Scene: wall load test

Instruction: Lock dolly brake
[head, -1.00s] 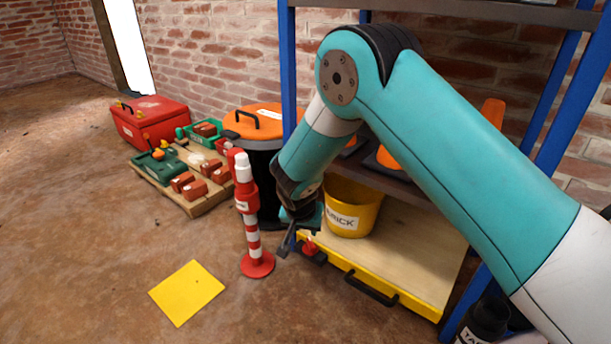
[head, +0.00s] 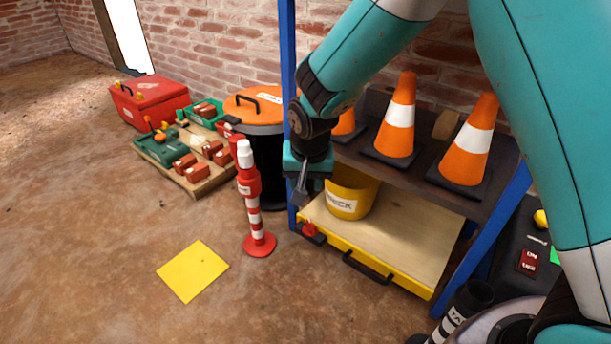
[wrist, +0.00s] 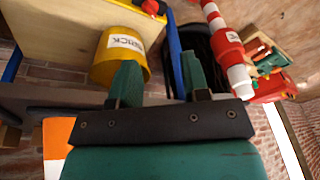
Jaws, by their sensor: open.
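The dolly is a low yellow-edged platform with a pale wooden deck (head: 400,245) and a black handle on its front. Its small red brake pedal (head: 310,229) sits at the front left corner; a red part shows at the top edge of the wrist view (wrist: 150,6). A yellow brick bucket (head: 345,207) stands on the deck. My gripper (head: 301,192) is above the brake pedal, apart from it, pointing down. In the wrist view its two green fingers (wrist: 159,80) are spread with nothing between them, the bucket (wrist: 120,50) behind the left one.
A red-and-white post (head: 254,210) stands just left of the dolly. Blue shelf posts (head: 288,70) flank it, with orange cones (head: 395,118) on the shelf above. An orange-lidded bin (head: 258,110) is behind. A yellow square (head: 192,271) lies on open floor.

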